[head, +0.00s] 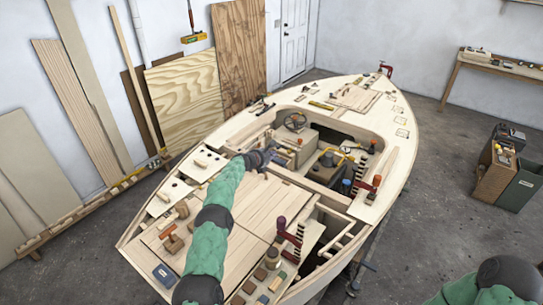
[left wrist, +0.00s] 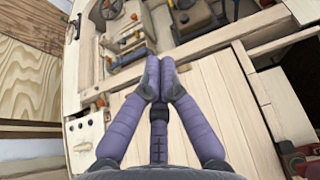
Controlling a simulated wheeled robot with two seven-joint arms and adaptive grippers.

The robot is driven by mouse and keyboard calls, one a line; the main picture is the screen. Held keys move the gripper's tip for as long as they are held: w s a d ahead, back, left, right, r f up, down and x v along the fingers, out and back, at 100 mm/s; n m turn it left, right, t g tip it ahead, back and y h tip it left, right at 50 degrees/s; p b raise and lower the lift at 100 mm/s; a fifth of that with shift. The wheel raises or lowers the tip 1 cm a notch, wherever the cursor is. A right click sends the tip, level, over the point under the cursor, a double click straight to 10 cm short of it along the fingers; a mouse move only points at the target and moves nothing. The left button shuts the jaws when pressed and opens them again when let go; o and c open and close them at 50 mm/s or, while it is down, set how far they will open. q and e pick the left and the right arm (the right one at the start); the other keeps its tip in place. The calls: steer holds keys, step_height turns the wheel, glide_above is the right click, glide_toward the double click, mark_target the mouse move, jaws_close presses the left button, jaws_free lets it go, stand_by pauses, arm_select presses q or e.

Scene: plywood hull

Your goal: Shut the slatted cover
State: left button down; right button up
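A pale slatted wooden panel (head: 262,208), which looks like the slatted cover, lies flat on the near deck of the plywood hull. Its planks (left wrist: 222,100) also fill the middle of the left wrist view, beneath and to the right of my fingers. A dark opening (head: 328,238) shows to its right in the head view. My left gripper (head: 268,154) is over the panel's far edge, by the cockpit. In the left wrist view its fingertips (left wrist: 159,66) are together with nothing between them. I cannot tell whether they touch the panel. My right gripper is out of view.
The cockpit has a steering wheel (head: 295,121) and boxes. Red clamps (head: 374,186) stand on the right side deck. Small blocks and tools, including a blue box (head: 164,275), lie on the near deck. Boards (head: 185,95) lean on the wall.

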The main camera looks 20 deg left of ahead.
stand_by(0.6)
arm_select(q)
steer(key=v, duration=1.2)
stand_by(0.5)
steer(key=shift+f, duration=0.1)
